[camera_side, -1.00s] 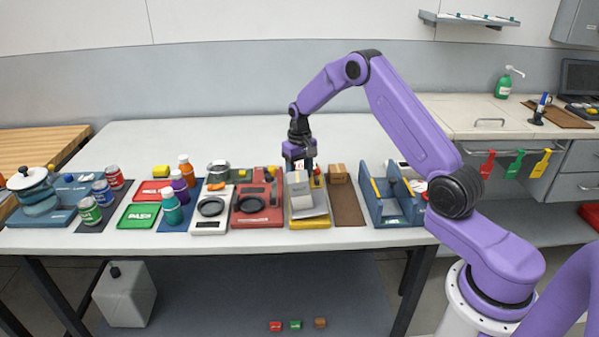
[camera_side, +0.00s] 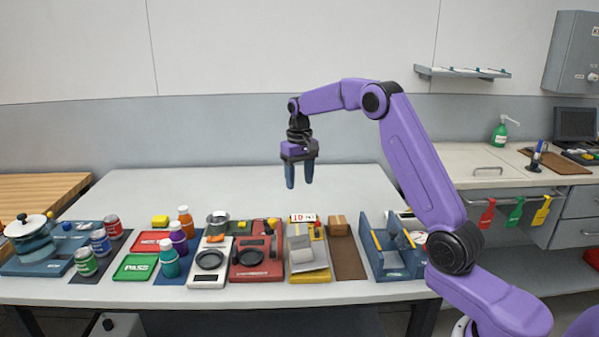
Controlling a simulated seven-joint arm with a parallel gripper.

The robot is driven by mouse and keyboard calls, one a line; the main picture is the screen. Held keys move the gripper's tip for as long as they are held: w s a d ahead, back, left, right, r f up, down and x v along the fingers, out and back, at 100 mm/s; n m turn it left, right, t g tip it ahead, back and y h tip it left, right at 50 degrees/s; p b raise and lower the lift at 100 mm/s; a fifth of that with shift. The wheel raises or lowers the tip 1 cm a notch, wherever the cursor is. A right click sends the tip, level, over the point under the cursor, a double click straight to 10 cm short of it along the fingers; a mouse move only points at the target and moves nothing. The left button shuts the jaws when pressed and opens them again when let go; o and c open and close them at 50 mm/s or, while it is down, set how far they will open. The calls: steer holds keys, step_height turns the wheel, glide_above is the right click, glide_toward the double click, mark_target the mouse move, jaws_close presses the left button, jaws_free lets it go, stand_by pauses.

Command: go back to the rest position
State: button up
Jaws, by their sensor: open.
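My gripper (camera_side: 299,184) hangs above the back half of the white table (camera_side: 210,190), its two blue fingers pointing down. The fingers are apart with nothing between them. It is well above the table's row of goods and touches nothing. The yellow station (camera_side: 310,276) with a grey tilted plate and a small sign reading 10 stands below it, toward the front edge. My arm reaches in from the right with its elbow raised.
Along the front stand a red station (camera_side: 256,272), a white scale (camera_side: 209,277), red and green trays (camera_side: 135,267), bottles (camera_side: 169,257), cans (camera_side: 86,262) and a pot (camera_side: 28,236). The back of the table is clear.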

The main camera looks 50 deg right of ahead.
steer(key=shift+r, duration=0.9)
steer(key=s+a+r+n, duration=0.2)
steer(key=s+a+n, duration=0.5)
steer(key=s+a, duration=1.05)
steer(key=s+f+n, duration=0.2)
steer(key=s+n, duration=0.2)
steer(key=s, duration=0.8)
steer(key=s+f+n, duration=0.2)
steer(key=s+n, duration=0.2)
steer(key=s, duration=0.8)
steer(key=shift+a+f+n, duration=0.25)
steer(key=shift+a+n, duration=0.05)
steer(key=shift+a, duration=0.05)
